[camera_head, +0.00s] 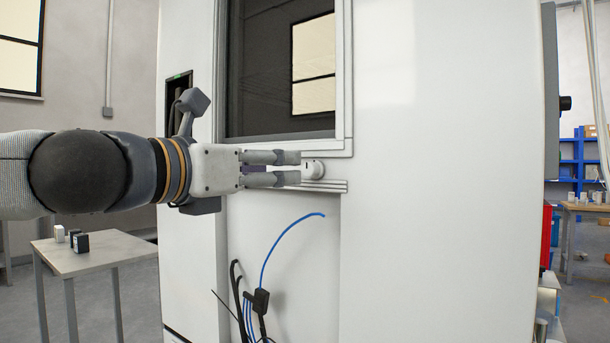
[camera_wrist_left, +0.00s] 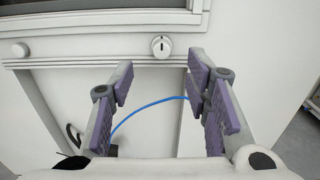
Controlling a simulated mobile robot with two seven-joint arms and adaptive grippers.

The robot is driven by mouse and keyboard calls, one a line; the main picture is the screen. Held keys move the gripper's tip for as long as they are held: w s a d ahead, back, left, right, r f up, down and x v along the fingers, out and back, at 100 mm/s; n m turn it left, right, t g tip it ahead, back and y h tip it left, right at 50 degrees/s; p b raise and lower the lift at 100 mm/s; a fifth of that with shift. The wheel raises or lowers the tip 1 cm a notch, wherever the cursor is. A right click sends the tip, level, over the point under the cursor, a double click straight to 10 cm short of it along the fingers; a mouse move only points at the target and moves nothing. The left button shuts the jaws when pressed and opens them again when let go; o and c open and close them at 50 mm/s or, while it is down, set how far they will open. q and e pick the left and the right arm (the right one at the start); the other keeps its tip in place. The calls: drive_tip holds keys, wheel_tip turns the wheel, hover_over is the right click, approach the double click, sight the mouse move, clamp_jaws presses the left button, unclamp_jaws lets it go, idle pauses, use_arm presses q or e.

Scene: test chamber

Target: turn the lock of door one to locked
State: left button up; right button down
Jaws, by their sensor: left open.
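A small round white lock knob (camera_head: 315,170) sits on the white cabinet (camera_head: 440,170), just below the lower right corner of the dark window. In the left wrist view the knob (camera_wrist_left: 161,46) shows a short dark upright mark on its face. My left gripper (camera_head: 299,168) comes in from the left, open and empty, its fingertips close to the knob. In the left wrist view the knob lies ahead of the gap between the two fingers (camera_wrist_left: 160,64), apart from them. My right gripper is out of view.
A second round knob (camera_wrist_left: 20,50) is on the same strip, to the left in the left wrist view. A ledge (camera_head: 322,186) runs below the lock knob. A blue cable (camera_head: 284,234) hangs below my gripper. A small table (camera_head: 110,257) stands at the left.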

sight(307, 168)
use_arm(q)
drive_tip(key=x, duration=0.8)
drive_tip(key=shift+w+d, duration=0.1)
drive_tip(key=shift+d, duration=0.1)
clamp_jaws()
